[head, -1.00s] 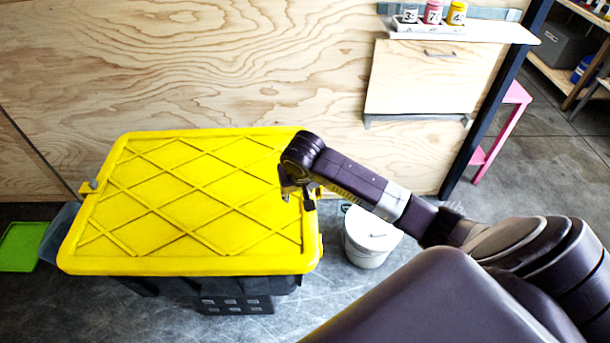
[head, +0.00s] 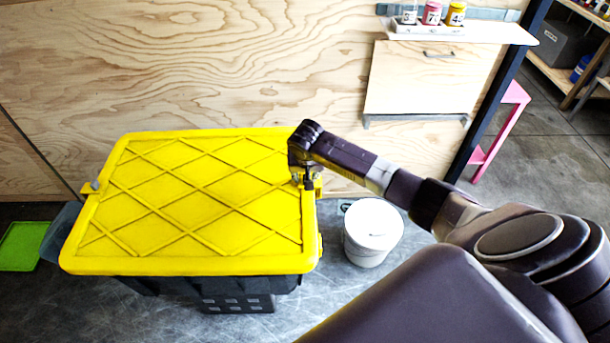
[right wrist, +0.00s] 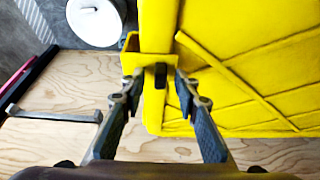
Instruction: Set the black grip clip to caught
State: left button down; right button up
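A black grip clip (right wrist: 160,76) shows as a small dark piece in a yellow bracket (right wrist: 131,58) on the edge of the yellow lid (head: 200,195). My right gripper (right wrist: 158,82) is open, with one fingertip on each side of the clip in the right wrist view. I cannot tell whether the fingers touch it. In the head view my right gripper (head: 308,184) points down over the lid's right edge and hides the clip; part of the yellow bracket (head: 318,186) shows beside it. My left gripper is not in view.
The lid covers a black crate (head: 200,288). A white bucket (head: 372,232) stands on the floor just right of it. A plywood wall (head: 200,60) rises behind. A small grey piece (head: 94,186) sits at the lid's left edge. A green tray (head: 20,245) lies far left.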

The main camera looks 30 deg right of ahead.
jog(key=shift+f, duration=0.15)
grip_shut()
dwell(0.4)
jog(key=shift+w+a+p, duration=0.4)
jog(key=shift+w+a, duration=0.05)
jog(key=shift+a, duration=0.2)
jog(key=shift+w+a, duration=0.15)
jog(key=shift+a, duration=0.1)
